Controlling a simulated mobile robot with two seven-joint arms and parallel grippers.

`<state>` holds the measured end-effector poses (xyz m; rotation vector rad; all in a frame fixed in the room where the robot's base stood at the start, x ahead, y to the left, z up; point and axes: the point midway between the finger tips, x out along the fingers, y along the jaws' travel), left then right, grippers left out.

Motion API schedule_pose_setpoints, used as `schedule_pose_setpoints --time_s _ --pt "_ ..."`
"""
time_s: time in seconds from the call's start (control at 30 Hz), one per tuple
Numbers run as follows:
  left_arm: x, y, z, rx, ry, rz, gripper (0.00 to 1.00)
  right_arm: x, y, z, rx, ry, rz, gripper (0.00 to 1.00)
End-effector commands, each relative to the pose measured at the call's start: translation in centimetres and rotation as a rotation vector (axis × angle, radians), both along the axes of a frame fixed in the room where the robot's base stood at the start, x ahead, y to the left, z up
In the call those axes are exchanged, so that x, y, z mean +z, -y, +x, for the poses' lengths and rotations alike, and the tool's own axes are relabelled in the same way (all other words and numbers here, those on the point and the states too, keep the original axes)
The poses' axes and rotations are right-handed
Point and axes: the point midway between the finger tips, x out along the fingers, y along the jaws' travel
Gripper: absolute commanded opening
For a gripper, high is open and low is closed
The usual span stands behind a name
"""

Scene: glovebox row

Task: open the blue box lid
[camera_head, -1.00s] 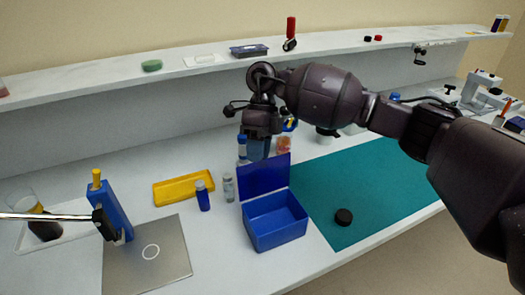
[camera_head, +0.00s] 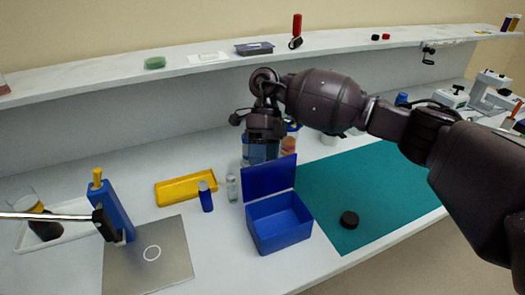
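The blue box (camera_head: 281,230) stands on the white bench, partly over the left edge of the teal mat. Its lid (camera_head: 269,177) is raised upright at the back, and the inside shows empty. My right gripper (camera_head: 262,150) is behind and above the lid's top edge, pointing down. Its fingers are partly hidden against the bottles behind, so I cannot tell whether they are open or touching the lid. My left gripper is not clearly in view.
A yellow tray (camera_head: 185,189), a blue vial (camera_head: 205,197) and a clear vial (camera_head: 232,188) stand left of the box. A grey plate (camera_head: 175,262) lies further left. A black puck (camera_head: 349,219) sits on the teal mat (camera_head: 375,190). A shelf (camera_head: 110,83) runs behind.

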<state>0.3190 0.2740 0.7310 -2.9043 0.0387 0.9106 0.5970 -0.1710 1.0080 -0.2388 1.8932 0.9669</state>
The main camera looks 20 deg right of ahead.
Motion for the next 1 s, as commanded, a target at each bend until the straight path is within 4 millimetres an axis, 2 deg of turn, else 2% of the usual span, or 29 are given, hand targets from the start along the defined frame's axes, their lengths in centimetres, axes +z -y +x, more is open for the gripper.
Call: schedule_pose_setpoints --time_s 0.03,0.47,1.0 --pt "-0.2 0.0 -0.1 0.000 -0.002 0.000 0.87 -0.8 0.1 -0.2 -0.001 -0.008 -0.008 0.48" --pt "-0.1 0.0 0.0 0.001 0.000 -0.001 0.87 0.3 0.3 0.3 -0.004 -0.002 -0.005 0.48" --pt "-0.8 0.2 0.0 0.000 -0.009 -0.002 0.87 7.6 2.1 4.8 -0.003 0.001 -0.002 0.48"
